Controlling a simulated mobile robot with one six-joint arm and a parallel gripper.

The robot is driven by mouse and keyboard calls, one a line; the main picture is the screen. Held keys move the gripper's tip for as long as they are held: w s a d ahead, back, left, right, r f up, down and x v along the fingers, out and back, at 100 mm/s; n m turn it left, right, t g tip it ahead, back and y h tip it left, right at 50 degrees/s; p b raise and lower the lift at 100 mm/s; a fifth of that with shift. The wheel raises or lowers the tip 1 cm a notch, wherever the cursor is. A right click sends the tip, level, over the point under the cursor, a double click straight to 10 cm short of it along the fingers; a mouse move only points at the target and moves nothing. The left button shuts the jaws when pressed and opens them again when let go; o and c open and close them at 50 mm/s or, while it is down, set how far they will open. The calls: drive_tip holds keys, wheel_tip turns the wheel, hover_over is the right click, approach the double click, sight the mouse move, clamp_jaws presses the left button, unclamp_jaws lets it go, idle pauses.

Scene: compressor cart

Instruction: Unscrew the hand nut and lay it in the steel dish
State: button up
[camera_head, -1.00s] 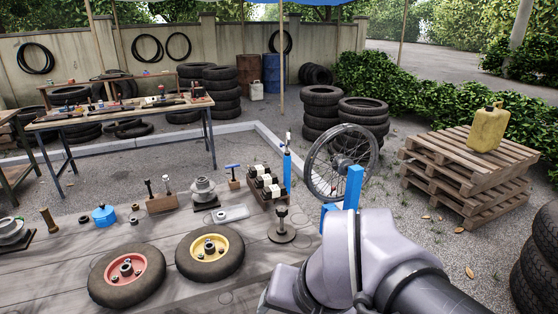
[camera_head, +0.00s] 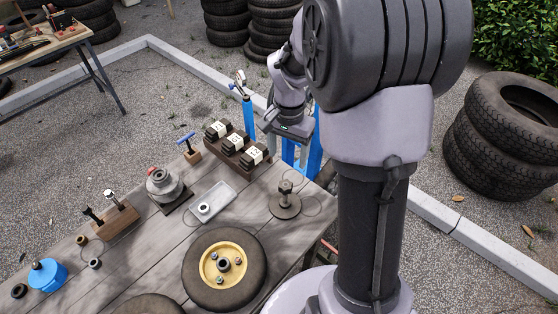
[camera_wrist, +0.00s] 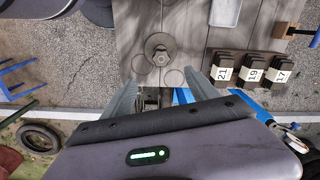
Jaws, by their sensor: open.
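A dark hand nut (camera_head: 286,187) sits on top of an upright stud with a round base, near the bench's right end. It also shows in the wrist view (camera_wrist: 161,55), ahead of my fingertips. The pale rectangular steel dish (camera_head: 219,194) lies left of it, with a small ring-shaped piece in it; its edge shows at the top of the wrist view (camera_wrist: 225,12). My gripper (camera_wrist: 170,88) is open, with nothing between its fingers, beyond the bench's far right edge. In the head view my gripper (camera_head: 287,145) is partly hidden, apart from the nut.
A rack of numbered dark blocks (camera_head: 237,147) stands near the bench's far edge. A yellow-hubbed wheel (camera_head: 224,268) lies in front. Blue upright parts (camera_head: 315,150) stand beyond the bench near my gripper. Stacked tyres (camera_head: 505,140) stand at right.

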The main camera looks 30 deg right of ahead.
sight(286, 184)
wheel_tip(286, 184, down, 13)
drive_tip(key=b, duration=0.4)
drive_tip(key=shift+w+a+f, duration=0.1)
clamp_jaws()
drive_tip(key=shift+n, duration=1.2)
drive_tip(key=shift+n+p, duration=0.6)
drive_tip(key=shift+n, duration=0.5)
